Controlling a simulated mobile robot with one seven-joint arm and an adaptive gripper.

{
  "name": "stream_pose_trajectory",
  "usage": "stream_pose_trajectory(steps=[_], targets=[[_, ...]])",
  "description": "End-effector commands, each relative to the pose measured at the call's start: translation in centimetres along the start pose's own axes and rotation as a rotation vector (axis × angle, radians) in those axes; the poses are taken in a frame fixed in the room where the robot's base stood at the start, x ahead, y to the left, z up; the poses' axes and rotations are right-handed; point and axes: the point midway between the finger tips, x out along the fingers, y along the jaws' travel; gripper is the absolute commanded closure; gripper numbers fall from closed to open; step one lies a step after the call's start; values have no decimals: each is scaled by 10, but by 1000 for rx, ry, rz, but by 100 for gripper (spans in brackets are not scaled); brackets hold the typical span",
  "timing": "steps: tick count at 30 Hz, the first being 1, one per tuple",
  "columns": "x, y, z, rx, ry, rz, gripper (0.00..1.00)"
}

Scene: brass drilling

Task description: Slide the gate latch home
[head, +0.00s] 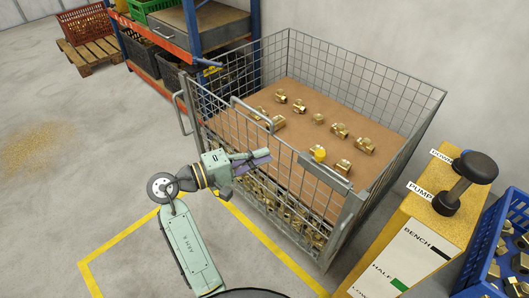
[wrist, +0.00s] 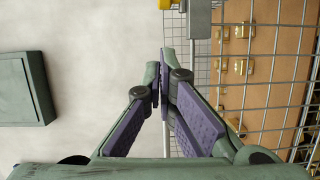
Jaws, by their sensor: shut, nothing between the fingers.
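The gate (head: 235,128) is the wire mesh front panel of a big wire crate. The latch is a grey bar (head: 326,166) with a yellow knob (head: 319,154) on the gate's top rail, close to the right corner post. Whether the bar sits in the post is too small to tell. My gripper (head: 263,160) is shut and empty, in front of the mesh, left of the knob and apart from it. In the wrist view, the shut fingertips (wrist: 160,72) point up the picture, and a yellow piece (wrist: 165,3) shows at the top edge.
Brass fittings (head: 340,130) lie on a brown sheet in the crate. A grey loop handle (head: 252,112) juts from the gate's top rail. A yellow pump stand (head: 420,218) and a blue crate (head: 490,250) stand at right, shelving (head: 170,45) behind left. The left floor is open.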

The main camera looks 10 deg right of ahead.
Motion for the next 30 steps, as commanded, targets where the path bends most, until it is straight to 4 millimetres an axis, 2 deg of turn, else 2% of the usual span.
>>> stream_pose_trajectory(steps=[9, 12, 19, 30], targets=[[69, 3, 1, -3, -4, 0, 100], [82, 3, 10, -3, -1, -1, 100], [99, 1, 26, -1, 1, -1, 100], [101, 0, 28, 0, 1, 0, 100]])
